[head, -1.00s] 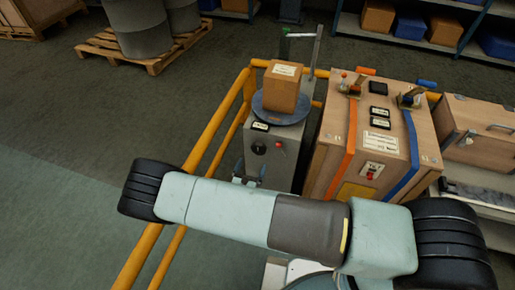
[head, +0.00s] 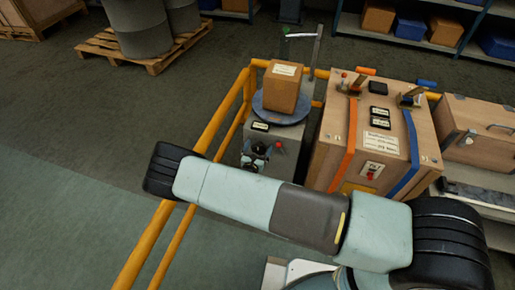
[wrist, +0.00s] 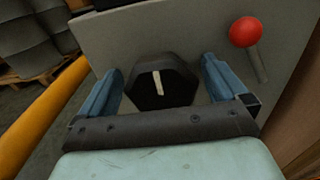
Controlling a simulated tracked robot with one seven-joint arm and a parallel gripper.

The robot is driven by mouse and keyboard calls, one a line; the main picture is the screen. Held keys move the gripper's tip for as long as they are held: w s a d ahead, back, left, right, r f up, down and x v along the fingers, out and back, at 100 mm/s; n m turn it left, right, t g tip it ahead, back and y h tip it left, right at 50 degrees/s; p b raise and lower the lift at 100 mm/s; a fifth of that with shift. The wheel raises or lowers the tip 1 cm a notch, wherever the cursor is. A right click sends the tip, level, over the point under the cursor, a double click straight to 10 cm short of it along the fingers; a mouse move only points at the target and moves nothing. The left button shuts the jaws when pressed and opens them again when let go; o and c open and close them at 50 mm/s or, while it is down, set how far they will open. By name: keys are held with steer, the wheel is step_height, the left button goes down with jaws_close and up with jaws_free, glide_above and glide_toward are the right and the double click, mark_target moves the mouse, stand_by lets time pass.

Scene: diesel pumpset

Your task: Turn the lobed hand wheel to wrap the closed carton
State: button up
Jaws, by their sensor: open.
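The lobed hand wheel (wrist: 165,92) is black with a white pointer mark, on the grey front of a cabinet. My gripper (wrist: 160,72) is open, with one blue finger on each side of the wheel in the wrist view. I cannot tell whether the fingers touch it. In the head view my gripper (head: 256,155) is at the cabinet front and mostly covers the wheel. The closed brown carton (head: 282,90) stands on a round blue turntable (head: 266,115) on top of the cabinet (head: 291,142).
A red ball-ended lever (wrist: 245,32) is right of the wheel. A yellow rail (head: 212,130) runs along the left. A large wooden crate (head: 335,130) with orange and blue straps stands close on the right.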

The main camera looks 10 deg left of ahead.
steer(key=c, duration=0.9)
steer(key=shift+a, duration=0.25)
steer(key=shift+c, duration=0.2)
steer(key=shift+d, duration=0.1)
steer(key=shift+m, duration=0.3)
steer(key=shift+d+m, duration=0.15)
steer(key=shift+m, duration=0.65)
steer(key=m, duration=0.4)
steer(key=shift+d+m, duration=0.1)
steer(key=shift+m, duration=0.2)
steer(key=m, duration=0.6)
steer(key=shift+d+f, duration=0.25)
steer(key=shift+d, duration=0.1)
